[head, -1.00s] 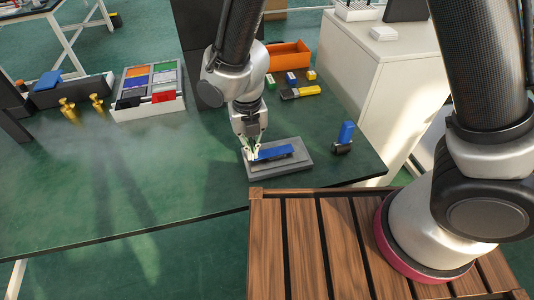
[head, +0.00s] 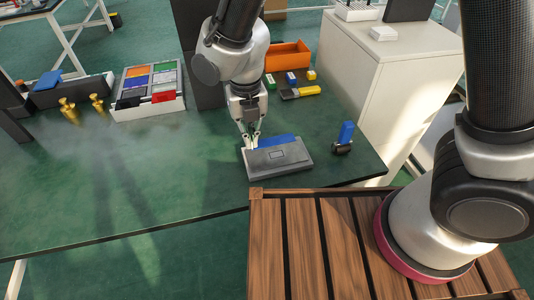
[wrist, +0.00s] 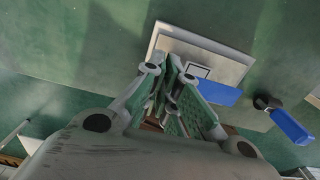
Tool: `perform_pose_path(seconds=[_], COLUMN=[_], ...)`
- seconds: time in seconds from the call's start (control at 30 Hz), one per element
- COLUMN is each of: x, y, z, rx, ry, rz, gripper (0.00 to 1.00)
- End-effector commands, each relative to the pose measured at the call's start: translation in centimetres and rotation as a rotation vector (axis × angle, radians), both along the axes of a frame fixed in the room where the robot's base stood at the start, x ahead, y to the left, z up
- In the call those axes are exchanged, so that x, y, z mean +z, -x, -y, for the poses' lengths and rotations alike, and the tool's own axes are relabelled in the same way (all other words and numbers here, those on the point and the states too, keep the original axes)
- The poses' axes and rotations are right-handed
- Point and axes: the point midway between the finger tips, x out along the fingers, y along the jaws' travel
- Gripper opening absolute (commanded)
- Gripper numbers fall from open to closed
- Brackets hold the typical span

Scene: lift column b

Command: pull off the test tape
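The test tape (head: 278,141) is a blue strip held up at the far edge of a grey panel (head: 295,168). The panel lies flat on the green table, and its bare face shows a small outlined rectangle. My gripper (head: 252,143) is over the panel's far left corner, with its fingertips closed on the strip's left end. In the wrist view the blue strip (wrist: 218,93) runs right from between the green-padded fingers (wrist: 178,90), in front of the panel (wrist: 205,50). The fingers hide its held end. I cannot tell whether any of it still touches the panel.
A blue block-shaped tool (head: 346,133) with a dark roller stands right of the panel. Behind are an orange bin (head: 288,56), small coloured blocks and a sorting tray (head: 147,92). Brass pieces (head: 69,110) stand left. The table's left front is clear.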

Motion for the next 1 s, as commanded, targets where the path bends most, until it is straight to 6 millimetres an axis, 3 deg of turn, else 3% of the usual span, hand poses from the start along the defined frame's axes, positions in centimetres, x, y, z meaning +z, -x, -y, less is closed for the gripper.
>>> perform_pose_path(seconds=[0.7,1.0], x=[3.1,3.5], y=[0.0,0.0], z=[0.0,0.0], rx=[0.0,0.0], ry=[0.0,0.0], rz=[0.0,0.0], gripper=[0.0,0.0])
